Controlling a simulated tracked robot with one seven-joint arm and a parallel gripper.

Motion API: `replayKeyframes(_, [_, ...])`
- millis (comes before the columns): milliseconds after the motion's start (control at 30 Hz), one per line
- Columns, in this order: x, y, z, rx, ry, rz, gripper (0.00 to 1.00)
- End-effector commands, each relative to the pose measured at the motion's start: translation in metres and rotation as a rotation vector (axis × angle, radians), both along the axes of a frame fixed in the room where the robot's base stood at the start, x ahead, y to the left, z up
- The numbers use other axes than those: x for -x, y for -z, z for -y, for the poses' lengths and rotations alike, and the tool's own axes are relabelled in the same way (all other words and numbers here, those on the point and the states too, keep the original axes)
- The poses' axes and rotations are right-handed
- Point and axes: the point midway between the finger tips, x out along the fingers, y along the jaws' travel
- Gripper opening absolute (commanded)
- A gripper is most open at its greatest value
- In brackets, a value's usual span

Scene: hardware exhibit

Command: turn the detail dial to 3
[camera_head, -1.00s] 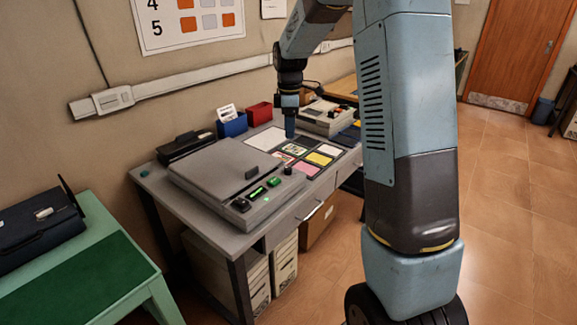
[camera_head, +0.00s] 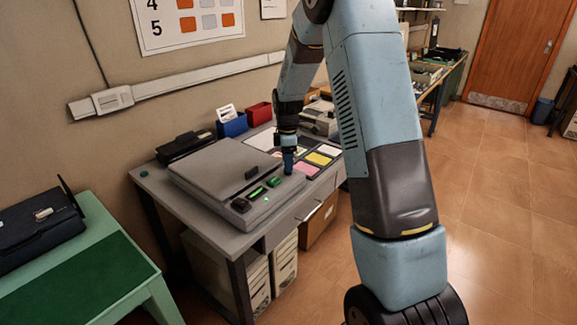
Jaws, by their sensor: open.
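A grey flatbed machine (camera_head: 215,178) with a closed lid sits on the grey desk. Its front strip carries a round black dial (camera_head: 241,205) at the near left end and green-lit controls (camera_head: 273,182) in the middle. Labels and numbers are too small to read, so I cannot tell which control is the detail dial. My gripper (camera_head: 288,170) points down at the right end of the strip and is open. It hides the dark knob there. I cannot tell whether its fingers are around the knob or above it, or whether they touch it.
Coloured cards (camera_head: 318,159) lie on the desk right of the machine. A blue holder (camera_head: 232,126), a red box (camera_head: 259,113) and a black device (camera_head: 186,147) stand along the back. A green table (camera_head: 95,255) is at the left. The floor at right is clear.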

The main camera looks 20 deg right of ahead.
Motion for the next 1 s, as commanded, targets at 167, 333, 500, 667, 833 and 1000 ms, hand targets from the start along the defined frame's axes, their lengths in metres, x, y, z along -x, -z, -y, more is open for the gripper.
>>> replayKeyframes(167, [0.000, 0.018, 0.000, 0.000, 0.001, -0.001, 0.57])
replayKeyframes(333, [0.000, 0.024, 0.000, 0.000, 0.002, 0.000, 0.57])
replayKeyframes(500, [0.000, 0.024, 0.000, 0.000, 0.001, 0.000, 0.57])
replayKeyframes(667, [0.000, 0.024, 0.000, 0.000, 0.001, 0.000, 0.48])
replayKeyframes(833, [0.000, 0.024, -0.001, 0.000, 0.000, 0.000, 0.32])
replayKeyframes(1000, [-0.001, 0.023, -0.001, 0.000, 0.000, 0.002, 0.15])
